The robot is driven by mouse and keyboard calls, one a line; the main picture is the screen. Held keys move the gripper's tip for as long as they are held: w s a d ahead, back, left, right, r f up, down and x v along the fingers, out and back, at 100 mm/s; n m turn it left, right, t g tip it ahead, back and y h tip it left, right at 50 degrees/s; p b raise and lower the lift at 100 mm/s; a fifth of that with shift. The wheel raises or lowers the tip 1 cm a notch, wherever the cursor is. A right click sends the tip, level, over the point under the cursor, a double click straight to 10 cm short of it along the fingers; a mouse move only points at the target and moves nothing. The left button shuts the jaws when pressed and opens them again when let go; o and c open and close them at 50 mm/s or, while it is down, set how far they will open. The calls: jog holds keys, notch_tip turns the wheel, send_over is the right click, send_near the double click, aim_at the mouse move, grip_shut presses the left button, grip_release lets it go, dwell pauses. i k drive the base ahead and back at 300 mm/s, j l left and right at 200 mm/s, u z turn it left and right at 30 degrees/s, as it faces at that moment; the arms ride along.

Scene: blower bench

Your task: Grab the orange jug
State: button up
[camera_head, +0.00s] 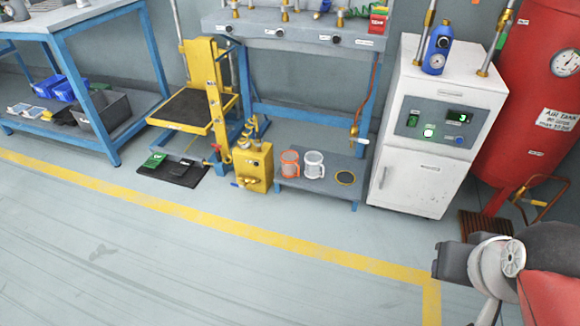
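The orange jug (289,164) stands upright on the low grey shelf at the foot of the blue-framed bench. It looks see-through, with a handle on its side. A similar clear white jug (313,165) stands just to its right. Part of my arm shows at the lower right, far from the jug. I cannot make out my gripper's fingers in this view.
A yellow pump unit (252,167) stands close left of the orange jug. A white cabinet (413,174) and red air tank (520,110) stand at right. The floor in front is clear.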

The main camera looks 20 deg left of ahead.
aim_at(289, 158)
jog(key=i+j+u, duration=0.55)
jog(key=i, duration=0.25)
jog(key=i+j+u, duration=0.3)
jog(key=i, duration=0.15)
jog(key=i+u, duration=0.3)
jog(key=i, duration=0.15)
